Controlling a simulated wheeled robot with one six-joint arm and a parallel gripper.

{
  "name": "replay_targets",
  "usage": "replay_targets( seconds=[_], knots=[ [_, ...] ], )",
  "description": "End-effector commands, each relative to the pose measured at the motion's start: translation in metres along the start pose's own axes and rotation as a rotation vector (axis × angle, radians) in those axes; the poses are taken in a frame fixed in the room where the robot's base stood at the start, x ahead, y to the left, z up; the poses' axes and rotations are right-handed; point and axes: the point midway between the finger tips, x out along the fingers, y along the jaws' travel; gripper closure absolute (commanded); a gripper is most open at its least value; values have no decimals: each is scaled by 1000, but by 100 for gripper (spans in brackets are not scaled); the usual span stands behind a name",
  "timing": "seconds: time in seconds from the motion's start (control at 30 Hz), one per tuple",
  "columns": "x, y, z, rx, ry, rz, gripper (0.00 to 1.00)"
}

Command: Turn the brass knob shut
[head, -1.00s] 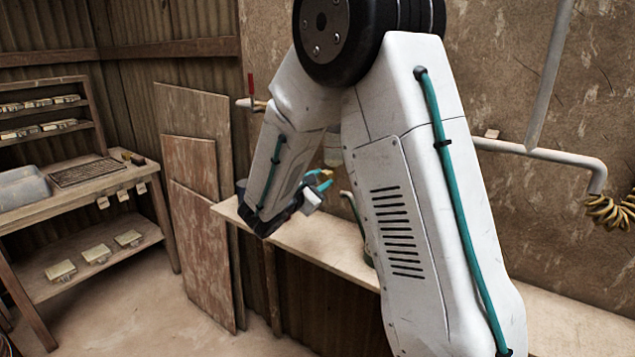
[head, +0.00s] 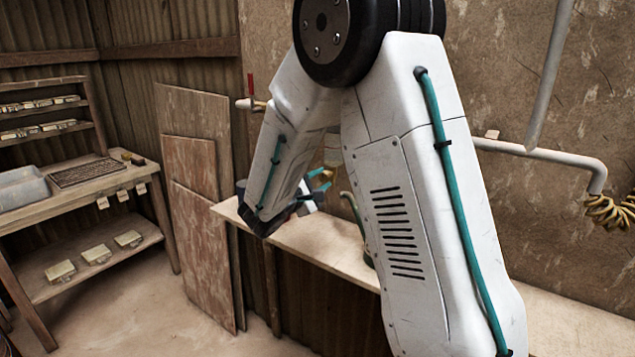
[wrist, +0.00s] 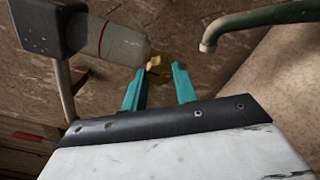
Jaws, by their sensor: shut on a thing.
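The brass knob (wrist: 153,63) shows in the wrist view as a small gold piece in front of a round brass part on the wall. My gripper (wrist: 159,68) has its two teal fingertips on either side of the knob, shut on it. The fingers also show small in the head view, where my gripper (head: 326,179) is above the bench by the wall. The knob is too small and too covered there to tell its angle. My fingers hide part of the knob in the wrist view.
A grey housing with a clear cylinder (wrist: 122,46) is close left of my fingers in the wrist view. A green curved spout (wrist: 213,38) is to the right. The narrow bench (head: 325,240) runs below; shelves (head: 95,200) stand far left.

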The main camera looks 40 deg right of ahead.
Motion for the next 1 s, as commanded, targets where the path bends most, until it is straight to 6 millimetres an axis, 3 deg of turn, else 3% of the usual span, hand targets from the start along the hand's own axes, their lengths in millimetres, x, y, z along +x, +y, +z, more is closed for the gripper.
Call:
replay_targets(
  seconds=[0.23,0.27,0.33,0.67,1.0],
  knots=[
    [1,-3,2,-3,-6,-7,94],
    [1,-3,2,-3,-6,-7,69],
    [1,-3,2,-3,-5,-6,50],
    [-5,0,-1,-2,2,-1,50],
    [-58,-1,0,-3,4,1,50]
  ],
)
